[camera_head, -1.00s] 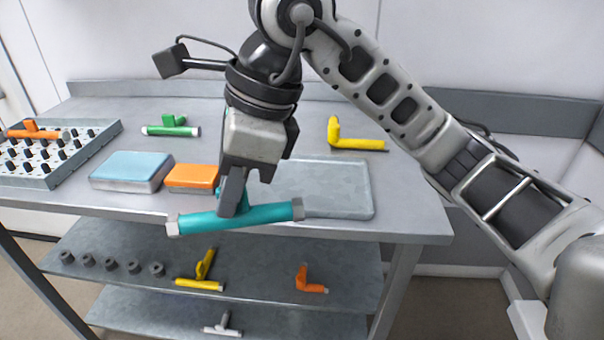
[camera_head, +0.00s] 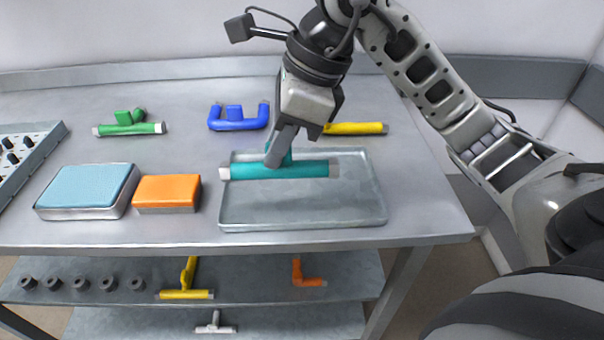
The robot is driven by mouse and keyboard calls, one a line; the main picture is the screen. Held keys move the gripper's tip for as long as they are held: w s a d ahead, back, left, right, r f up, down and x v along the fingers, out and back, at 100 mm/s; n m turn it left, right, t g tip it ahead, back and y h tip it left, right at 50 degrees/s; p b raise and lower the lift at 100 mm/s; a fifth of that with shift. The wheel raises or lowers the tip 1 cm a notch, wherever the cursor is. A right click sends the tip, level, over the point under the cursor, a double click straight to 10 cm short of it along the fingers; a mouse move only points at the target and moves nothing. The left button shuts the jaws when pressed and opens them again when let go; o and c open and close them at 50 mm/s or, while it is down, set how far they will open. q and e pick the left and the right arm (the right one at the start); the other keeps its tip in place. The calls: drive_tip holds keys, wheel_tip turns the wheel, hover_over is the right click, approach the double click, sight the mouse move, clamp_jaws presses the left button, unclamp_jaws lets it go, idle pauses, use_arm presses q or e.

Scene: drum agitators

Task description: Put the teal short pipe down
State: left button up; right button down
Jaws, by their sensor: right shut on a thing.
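The teal short pipe (camera_head: 305,169) is a straight teal tube with grey ends and a short stub on top. My right gripper (camera_head: 276,154) is shut on the stub, with the arm coming in from the upper right. The pipe lies level, left to right, over the back part of the grey metal tray (camera_head: 300,208). I cannot tell whether it touches the tray or hangs slightly above it. My left gripper is not in view.
A blue sponge-like block (camera_head: 88,187) and an orange block (camera_head: 167,191) lie left of the tray. Green (camera_head: 130,124), blue (camera_head: 238,117) and yellow (camera_head: 355,128) pipes lie behind. The tray's front half is clear.

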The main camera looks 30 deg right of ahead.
drive_tip(key=d+f, duration=0.1)
drive_tip(key=f, duration=0.1)
drive_tip(key=d+f, duration=0.2)
drive_tip(key=shift+s, duration=0.1)
drive_tip(key=shift+d+f, duration=0.15)
drive_tip(key=shift+d+f+b, duration=0.25)
drive_tip(key=shift+f+b, duration=0.05)
drive_tip(key=shift+b, duration=0.05)
wheel_tip(320, 180, down, 3)
drive_tip(key=shift+r, duration=0.15)
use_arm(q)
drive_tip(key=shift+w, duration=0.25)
use_arm(e)
drive_tip(key=shift+f, duration=0.2)
drive_tip(key=c, duration=1.5)
unclamp_jaws()
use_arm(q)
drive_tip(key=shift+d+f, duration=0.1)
